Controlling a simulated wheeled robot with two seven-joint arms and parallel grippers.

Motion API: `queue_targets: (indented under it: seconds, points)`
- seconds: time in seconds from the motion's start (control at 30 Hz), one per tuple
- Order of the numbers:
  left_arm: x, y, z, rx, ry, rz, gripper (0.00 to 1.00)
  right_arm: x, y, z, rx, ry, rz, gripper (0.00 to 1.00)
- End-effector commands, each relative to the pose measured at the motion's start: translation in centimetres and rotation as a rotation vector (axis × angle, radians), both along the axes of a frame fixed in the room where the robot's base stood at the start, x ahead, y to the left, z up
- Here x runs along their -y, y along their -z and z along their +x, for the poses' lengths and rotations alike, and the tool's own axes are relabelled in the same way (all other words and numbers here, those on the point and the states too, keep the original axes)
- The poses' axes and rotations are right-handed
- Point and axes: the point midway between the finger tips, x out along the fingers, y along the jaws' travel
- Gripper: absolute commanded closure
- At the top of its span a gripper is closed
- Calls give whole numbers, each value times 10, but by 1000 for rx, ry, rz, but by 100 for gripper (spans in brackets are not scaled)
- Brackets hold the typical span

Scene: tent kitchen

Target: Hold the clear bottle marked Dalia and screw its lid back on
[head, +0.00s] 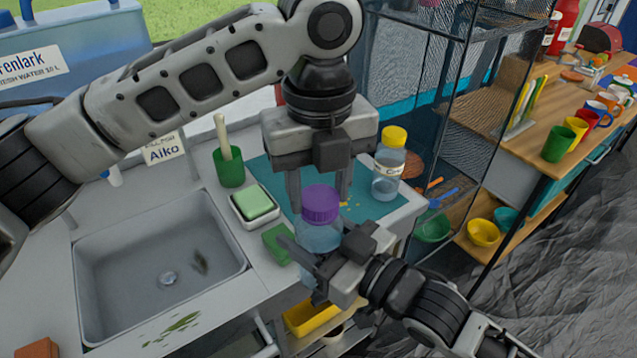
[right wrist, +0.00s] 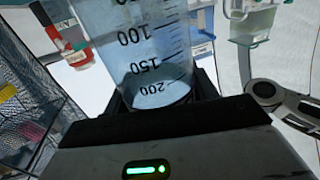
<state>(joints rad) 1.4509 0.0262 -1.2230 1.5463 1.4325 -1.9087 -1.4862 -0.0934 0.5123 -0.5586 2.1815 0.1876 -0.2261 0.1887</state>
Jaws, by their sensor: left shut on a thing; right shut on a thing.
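The clear bottle (head: 318,238) stands roughly upright near the counter's front edge, with a purple lid (head: 320,204) at its top. No name is readable on it. My right gripper (head: 320,262) is shut on the bottle's body from the front right. In the right wrist view the bottle (right wrist: 150,50) fills the space between the fingers, with volume marks showing. My left gripper (head: 319,192) points down from above, its fingers on either side of the purple lid and shut on it. Whether the lid is seated on the neck cannot be told.
A yellow-lidded clear bottle (head: 388,170) stands close behind on the teal mat (head: 270,176). A green sponge in a dish (head: 254,204), a green block (head: 277,243) and a green cup (head: 229,167) are to the left, beside the sink (head: 150,270). A mesh rack (head: 480,120) stands right.

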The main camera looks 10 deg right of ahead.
Motion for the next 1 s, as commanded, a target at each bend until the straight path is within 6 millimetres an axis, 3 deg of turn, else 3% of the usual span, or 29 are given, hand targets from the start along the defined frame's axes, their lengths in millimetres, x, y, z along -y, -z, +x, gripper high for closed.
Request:
queue_targets:
  seconds: [0.3, 0.5, 0.67, 0.93, 0.97, 1.0]
  points:
    - [1, 0, 0, 1, 811, 2, 78, 0, 1, 0, -2, 0, -1, 100]
    - [1, 1, -1, 1, 1188, 3, 78, 0, 1, 0, -2, 0, -1, 100]
    - [1, 1, -1, 1, 1294, 3, 78, 0, 1, 0, -2, 0, -1, 100]
    - [1, 1, -1, 1, 1297, 3, 78, 0, 1, 0, -2, 0, -1, 100]
    - [1, 0, -1, 1, 1297, 3, 49, 0, 1, 0, -2, 0, -1, 100]
    - [1, 0, -1, 1, 1296, 3, 38, 0, 1, 0, -2, 0, -1, 100]
